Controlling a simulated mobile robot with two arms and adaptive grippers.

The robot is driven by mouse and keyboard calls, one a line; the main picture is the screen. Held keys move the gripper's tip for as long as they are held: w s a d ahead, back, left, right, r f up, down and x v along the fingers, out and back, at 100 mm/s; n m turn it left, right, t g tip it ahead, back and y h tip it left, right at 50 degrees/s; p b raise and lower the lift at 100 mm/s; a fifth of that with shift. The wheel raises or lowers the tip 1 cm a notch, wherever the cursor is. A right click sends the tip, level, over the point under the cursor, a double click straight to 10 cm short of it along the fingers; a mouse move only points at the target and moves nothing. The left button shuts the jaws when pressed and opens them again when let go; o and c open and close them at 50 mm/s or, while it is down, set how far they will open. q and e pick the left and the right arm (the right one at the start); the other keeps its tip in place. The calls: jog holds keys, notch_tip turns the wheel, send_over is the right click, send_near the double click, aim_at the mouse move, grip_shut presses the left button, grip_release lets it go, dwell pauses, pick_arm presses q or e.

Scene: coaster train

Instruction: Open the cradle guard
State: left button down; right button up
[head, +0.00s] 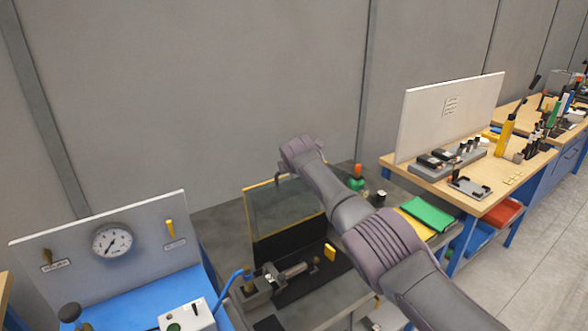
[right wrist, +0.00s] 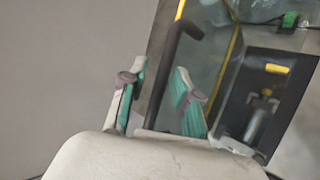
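The cradle guard (head: 282,211), a clear panel with yellow edging, stands about upright at the back of the dark cradle bed; it also shows in the right wrist view (right wrist: 205,55). The cradle below, with a metal cylinder (head: 291,272) and a yellow block (head: 330,252), is uncovered in the head view. A black bent handle (right wrist: 168,70) is at the guard's edge. My right gripper (right wrist: 160,88) is open, with the handle between its teal-padded fingers and gaps visible on both sides. In the head view, my right arm hides part of the guard's right side. My left gripper is out of view.
A panel with a dial gauge (head: 112,241) and a blue bench (head: 148,296) stand at left. A wooden workbench (head: 490,180) with tools and a white board (head: 450,112) is at right. A green cloth (head: 429,213) lies near my right arm. A grey wall is close behind.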

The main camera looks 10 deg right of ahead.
jog(key=shift+f, duration=0.1)
jog(key=shift+s+a+r, duration=0.1)
jog(key=shift+s+r, duration=0.25)
jog(key=shift+r, duration=0.05)
jog(key=v, duration=1.1)
jog(key=shift+s, duration=0.1)
jog(key=shift+f, duration=0.1)
